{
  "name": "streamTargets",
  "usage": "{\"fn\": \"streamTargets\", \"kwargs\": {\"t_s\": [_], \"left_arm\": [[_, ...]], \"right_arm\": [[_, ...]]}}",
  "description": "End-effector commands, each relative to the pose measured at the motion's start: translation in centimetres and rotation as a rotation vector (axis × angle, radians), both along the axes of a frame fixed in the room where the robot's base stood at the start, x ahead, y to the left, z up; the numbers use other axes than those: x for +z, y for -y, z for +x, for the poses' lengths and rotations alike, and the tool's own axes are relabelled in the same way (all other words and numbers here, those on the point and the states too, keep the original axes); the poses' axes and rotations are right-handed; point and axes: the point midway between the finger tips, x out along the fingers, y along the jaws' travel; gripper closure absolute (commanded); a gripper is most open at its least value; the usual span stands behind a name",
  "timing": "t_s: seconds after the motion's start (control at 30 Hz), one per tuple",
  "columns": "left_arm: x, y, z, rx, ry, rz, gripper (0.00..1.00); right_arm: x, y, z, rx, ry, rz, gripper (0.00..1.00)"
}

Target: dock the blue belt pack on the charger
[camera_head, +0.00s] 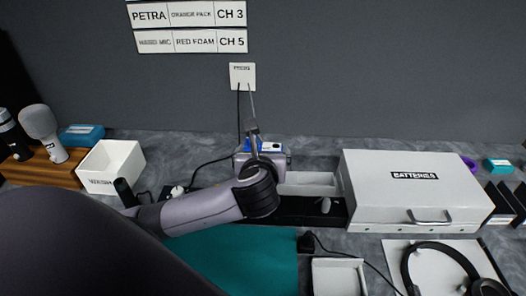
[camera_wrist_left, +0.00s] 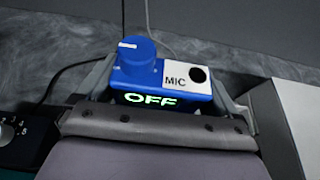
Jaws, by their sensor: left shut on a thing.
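The blue belt pack (camera_wrist_left: 160,82) shows large in the left wrist view, with a blue knob, a white MIC label and a display reading OFF in green. In the head view only a little of the belt pack (camera_head: 266,146) shows, behind my arm. My left gripper (camera_head: 261,158) is shut on it, at the back of the table below the wall plate; its grey fingers flank the pack in the wrist view. The pack's underside is hidden, so I cannot tell whether it touches anything below. My right gripper is not in view.
A white BATTERIES case (camera_head: 410,190) stands close to the right. A white open box (camera_head: 113,163) and a foam-covered microphone (camera_head: 41,125) are at left. Cords hang from a wall plate (camera_head: 242,76). Headphones (camera_head: 440,255) lie at front right. A teal mat (camera_head: 245,260) is clear in front.

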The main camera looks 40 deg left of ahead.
Motion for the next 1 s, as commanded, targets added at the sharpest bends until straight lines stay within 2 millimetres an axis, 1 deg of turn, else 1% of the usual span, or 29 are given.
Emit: {"fn": "streamTargets", "kwargs": {"t_s": [1.0], "left_arm": [[-2.6,0.0,0.0,-0.001,0.002,0.001,0.44]], "right_arm": [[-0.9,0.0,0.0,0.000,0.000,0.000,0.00]]}}
